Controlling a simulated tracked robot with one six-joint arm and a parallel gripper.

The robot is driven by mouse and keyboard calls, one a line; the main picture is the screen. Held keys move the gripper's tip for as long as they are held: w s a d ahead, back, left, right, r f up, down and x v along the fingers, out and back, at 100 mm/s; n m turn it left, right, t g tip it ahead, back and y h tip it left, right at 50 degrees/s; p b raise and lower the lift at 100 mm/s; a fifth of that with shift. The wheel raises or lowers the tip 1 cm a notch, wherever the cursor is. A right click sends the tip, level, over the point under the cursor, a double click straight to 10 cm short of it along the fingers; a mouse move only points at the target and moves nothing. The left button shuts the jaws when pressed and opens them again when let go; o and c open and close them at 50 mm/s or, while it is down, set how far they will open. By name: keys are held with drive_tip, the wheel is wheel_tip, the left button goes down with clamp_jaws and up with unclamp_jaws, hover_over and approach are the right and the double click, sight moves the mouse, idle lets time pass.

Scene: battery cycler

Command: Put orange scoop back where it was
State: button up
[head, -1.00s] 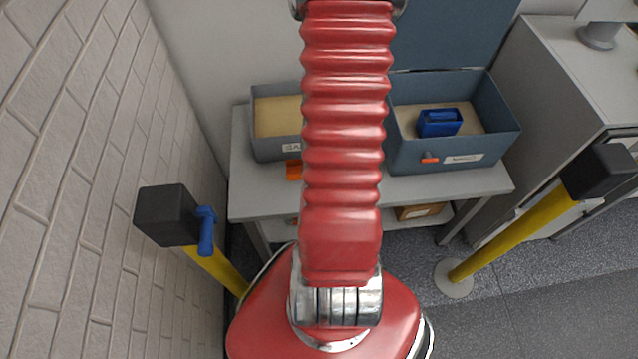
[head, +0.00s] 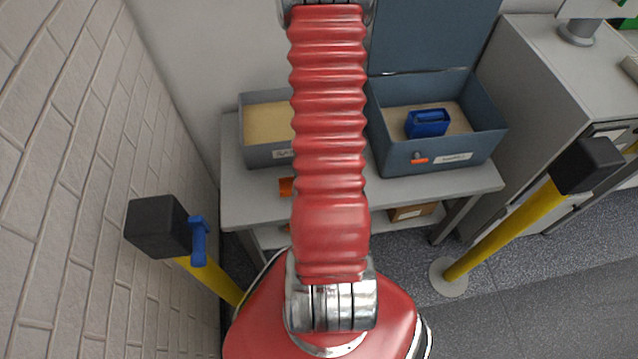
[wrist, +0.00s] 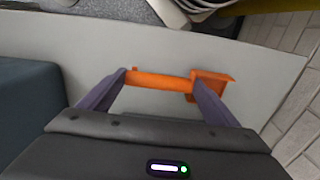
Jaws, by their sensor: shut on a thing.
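The orange scoop (wrist: 160,80) shows in the wrist view, between the two dark fingers of my gripper (wrist: 161,78). My gripper is shut on it, with one finger at each side. The scoop's blocky end (wrist: 212,85) sticks out past the right finger. The grey table top lies behind it; I cannot tell whether the scoop touches it. In the head view a small orange part of the scoop (head: 286,187) shows left of my red arm, at the table's front. My gripper is hidden behind the arm there.
The grey table (head: 430,188) carries an open grey bin (head: 265,157) at left and an open blue-grey box (head: 445,155) at right. A blue container (head: 427,124) sits in the box. Posts with black heads (head: 158,227) (head: 587,165) stand either side. A brick wall (head: 60,190) is at left.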

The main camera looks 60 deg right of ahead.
drive_tip(key=shift+f, duration=1.8)
drive_tip(key=shift+f, duration=0.1)
drive_tip(key=o, duration=1.2)
drive_tip(key=shift+a+r, duration=0.1)
drive_tip(key=shift+r, duration=6.05)
drive_tip(key=shift+s, duration=0.15)
